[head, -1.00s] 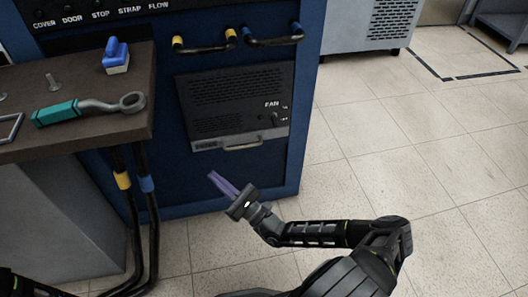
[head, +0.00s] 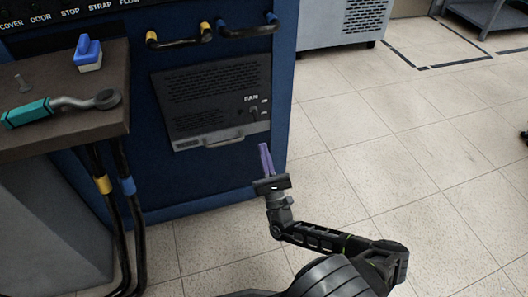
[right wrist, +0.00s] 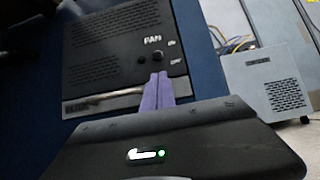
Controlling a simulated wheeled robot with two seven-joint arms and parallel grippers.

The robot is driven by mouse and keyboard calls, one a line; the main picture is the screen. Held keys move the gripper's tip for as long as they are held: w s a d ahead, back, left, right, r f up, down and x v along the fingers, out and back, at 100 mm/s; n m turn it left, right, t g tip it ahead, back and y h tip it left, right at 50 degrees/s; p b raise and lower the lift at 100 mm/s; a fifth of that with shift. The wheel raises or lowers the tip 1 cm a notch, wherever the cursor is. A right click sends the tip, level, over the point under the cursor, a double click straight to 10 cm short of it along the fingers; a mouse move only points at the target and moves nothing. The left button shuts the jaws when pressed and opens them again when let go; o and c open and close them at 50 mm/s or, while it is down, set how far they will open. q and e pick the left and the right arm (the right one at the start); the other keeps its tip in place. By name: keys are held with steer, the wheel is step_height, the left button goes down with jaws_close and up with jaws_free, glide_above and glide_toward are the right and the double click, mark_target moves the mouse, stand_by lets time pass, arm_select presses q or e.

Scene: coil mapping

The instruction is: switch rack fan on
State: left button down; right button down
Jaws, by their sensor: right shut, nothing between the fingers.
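The dark rack fan panel (head: 205,105) is set low in the blue cabinet, with a vent grille and the label FAN. A small fan switch (head: 254,112) sits at its right, beside two tiny position marks. In the right wrist view the switch (right wrist: 156,60) shows just above my fingertips, next to the ON and OFF marks; its setting is too small to tell. My right gripper (head: 265,148) is shut and empty, its purple fingers pointing up, below the switch. In the right wrist view the shut fingers (right wrist: 157,88) overlap the panel's lower part. My left gripper is not in view.
A grey handle (head: 210,140) runs along the panel's bottom edge. A workbench (head: 70,125) with a blue-handled block (head: 88,55) and a teal-handled wrench (head: 60,107) stands at the left. Black hoses (head: 130,225) hang below it.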

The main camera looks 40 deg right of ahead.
mark_target(255, 116)
steer(key=b+x, duration=0.2)
steer(key=x, duration=0.5)
steer(key=shift+w+d+r, duration=0.1)
steer(key=shift+w+r, duration=0.2)
